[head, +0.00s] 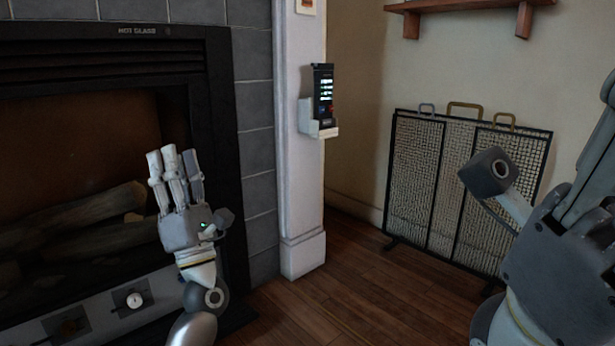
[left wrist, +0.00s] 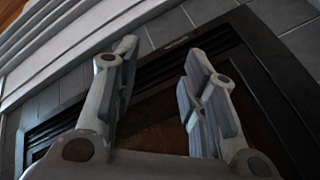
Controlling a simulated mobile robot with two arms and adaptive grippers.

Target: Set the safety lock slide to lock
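A dark handheld control (head: 323,92) with a lit screen sits upright in a white wall holder (head: 306,115) on the white pillar. A small red spot shows low on its front. I cannot make out a lock slide on it. Below the fireplace, a panel carries a round white knob (head: 134,299) on a dark plate and a second dark plate (head: 67,325), whose detail is unclear. My left gripper (head: 175,160) is raised before the fireplace, left of the control, empty; its fingers stand apart in the left wrist view (left wrist: 160,58). My right gripper (head: 540,165) is open at the right edge, partly cut off.
The fireplace (head: 215,110), marked "HOT GLASS", has logs (head: 75,220) inside. A folding mesh screen (head: 415,165) stands against the right wall, behind my right gripper. A wooden shelf (head: 460,6) hangs above. The wood floor (head: 345,275) between pillar and screen is clear.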

